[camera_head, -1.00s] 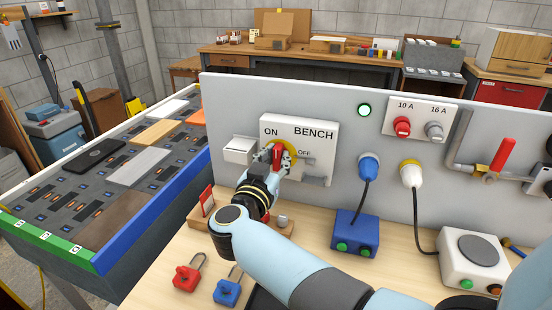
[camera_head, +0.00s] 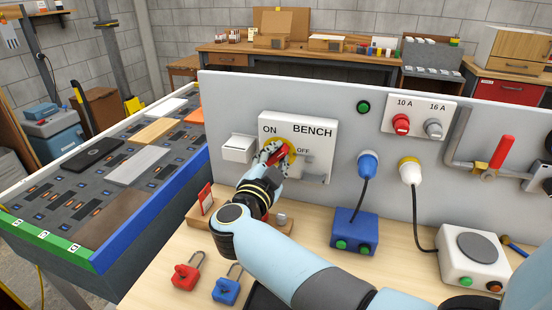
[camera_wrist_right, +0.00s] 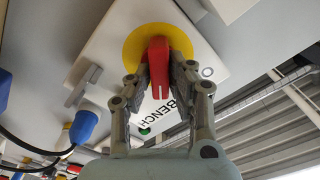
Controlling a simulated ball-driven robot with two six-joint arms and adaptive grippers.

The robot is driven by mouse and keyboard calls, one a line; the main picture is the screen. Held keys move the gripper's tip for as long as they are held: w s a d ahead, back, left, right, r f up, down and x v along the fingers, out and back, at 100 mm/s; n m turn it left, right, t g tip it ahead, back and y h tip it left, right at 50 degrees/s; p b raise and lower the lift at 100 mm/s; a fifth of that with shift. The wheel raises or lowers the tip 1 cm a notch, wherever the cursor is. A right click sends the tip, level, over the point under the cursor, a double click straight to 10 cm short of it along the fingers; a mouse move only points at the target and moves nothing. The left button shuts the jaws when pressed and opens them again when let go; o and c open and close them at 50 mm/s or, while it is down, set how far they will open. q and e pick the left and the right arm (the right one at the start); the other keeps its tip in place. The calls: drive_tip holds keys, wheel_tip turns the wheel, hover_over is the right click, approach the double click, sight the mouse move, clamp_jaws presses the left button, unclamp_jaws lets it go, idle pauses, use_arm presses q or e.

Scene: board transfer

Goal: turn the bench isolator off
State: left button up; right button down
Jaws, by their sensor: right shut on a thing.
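The bench isolator (camera_head: 326,128) is a white box on the grey panel, marked ON, BENCH and OFF. Its red handle (camera_head: 284,152) sits on a yellow disc and now leans toward the OFF side. In the right wrist view the red handle (camera_wrist_right: 158,78) stands between the two grey fingers, in front of the yellow disc (camera_wrist_right: 133,45). My right gripper (camera_wrist_right: 160,72) is shut on it; it also shows in the head view (camera_head: 274,156), partly covering the handle. My left gripper is not in view.
A round green lamp (camera_head: 363,107) on the panel is dark. A red padlock (camera_head: 186,272) and a blue padlock (camera_head: 228,288) lie on the bench. A blue box (camera_head: 354,230) and a white hotplate (camera_head: 473,256) stand to the right, with cables up to plugs.

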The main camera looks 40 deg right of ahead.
drive_tip(key=m, duration=0.1)
drive_tip(key=m+b, duration=0.1)
drive_tip(key=m, duration=0.2)
drive_tip(key=shift+f+m+b, duration=0.25)
drive_tip(key=shift+m+b, duration=0.05)
drive_tip(key=shift+b, duration=0.05)
drive_tip(key=m+b, duration=0.2)
drive_tip(key=m, duration=0.2)
drive_tip(key=shift+s+m, duration=0.1)
drive_tip(key=shift+m, duration=0.2)
drive_tip(key=c, duration=1.2)
unclamp_jaws()
drive_tip(key=shift+c, duration=0.2)
